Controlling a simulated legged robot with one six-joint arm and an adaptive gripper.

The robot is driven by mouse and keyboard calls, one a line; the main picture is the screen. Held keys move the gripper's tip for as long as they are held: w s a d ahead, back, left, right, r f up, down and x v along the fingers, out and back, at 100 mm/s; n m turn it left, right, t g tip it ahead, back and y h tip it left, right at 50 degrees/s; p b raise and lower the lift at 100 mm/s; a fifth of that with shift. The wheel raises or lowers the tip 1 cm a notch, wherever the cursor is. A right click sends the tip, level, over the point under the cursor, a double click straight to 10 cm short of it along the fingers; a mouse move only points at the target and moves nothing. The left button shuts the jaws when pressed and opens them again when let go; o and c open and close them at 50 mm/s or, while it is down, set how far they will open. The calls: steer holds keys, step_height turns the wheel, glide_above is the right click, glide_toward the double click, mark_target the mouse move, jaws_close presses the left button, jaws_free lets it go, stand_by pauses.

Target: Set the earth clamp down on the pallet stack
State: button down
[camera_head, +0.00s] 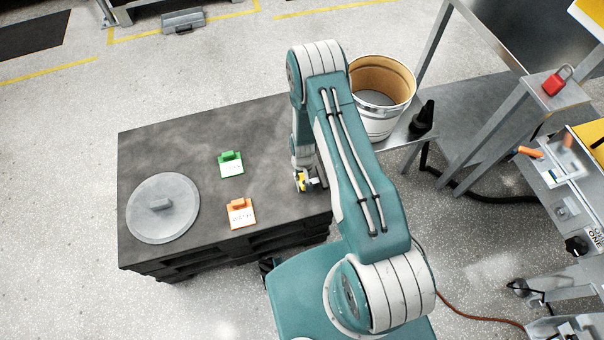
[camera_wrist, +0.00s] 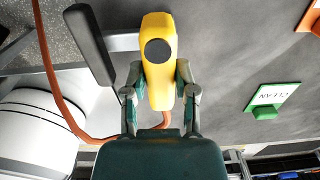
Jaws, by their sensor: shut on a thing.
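The pallet stack (camera_head: 190,150) is a dark grey block with a flat top, left of my arm in the head view. My gripper (camera_head: 304,184) is over the right part of this top, near its edge. In the wrist view my gripper (camera_wrist: 159,92) is shut on the yellow earth clamp (camera_wrist: 158,40), one finger on each side. The clamp has a dark round spot, and an orange-brown cable (camera_wrist: 52,75) runs near it. In the head view only a small yellow part of the clamp shows. I cannot tell whether it touches the top.
A round grey lid (camera_head: 150,222), a green tag (camera_head: 231,164) and an orange tag (camera_head: 241,213) lie on the stack, left of my gripper. A bucket (camera_head: 384,118) and a black bottle (camera_head: 423,118) stand to the right. Bare top lies between the tags and my gripper.

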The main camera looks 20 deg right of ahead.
steer(key=shift+f, duration=0.15)
stand_by(0.3)
steer(key=shift+c, duration=1.6)
jaws_free()
steer(key=o, duration=0.3)
steer(key=shift+r, duration=4.5)
